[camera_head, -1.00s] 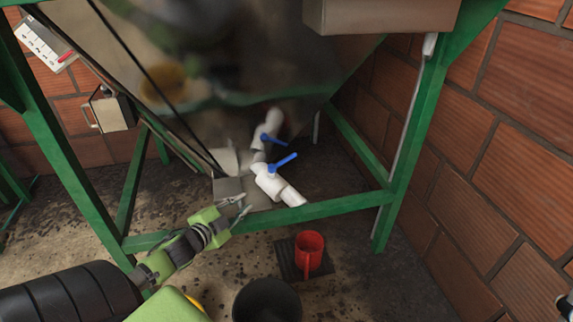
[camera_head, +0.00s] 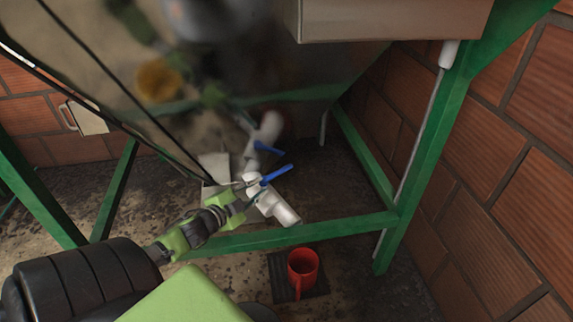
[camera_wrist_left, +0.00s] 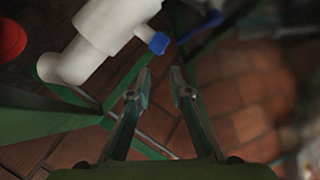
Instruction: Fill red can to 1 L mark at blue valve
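The blue valve handle (camera_head: 276,174) sits on top of a white outlet pipe (camera_head: 280,209) below the steel hopper. The red can (camera_head: 303,267) stands upright on a dark mat on the floor, below and in front of the pipe mouth. Its inside fill level and marks cannot be made out. My left gripper (camera_head: 243,184) is beside the valve's left side. In the left wrist view its fingers (camera_wrist_left: 161,72) are apart and empty, with the blue handle (camera_wrist_left: 158,43) just beyond the tips. A red part (camera_wrist_left: 12,38) shows at that view's left edge. My right gripper is out of view.
A green frame bar (camera_head: 300,233) crosses in front of the pipe, and a green post (camera_head: 430,150) stands at right. The shiny hopper (camera_head: 190,100) mirrors the valve. A brick wall (camera_head: 500,180) closes the right side.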

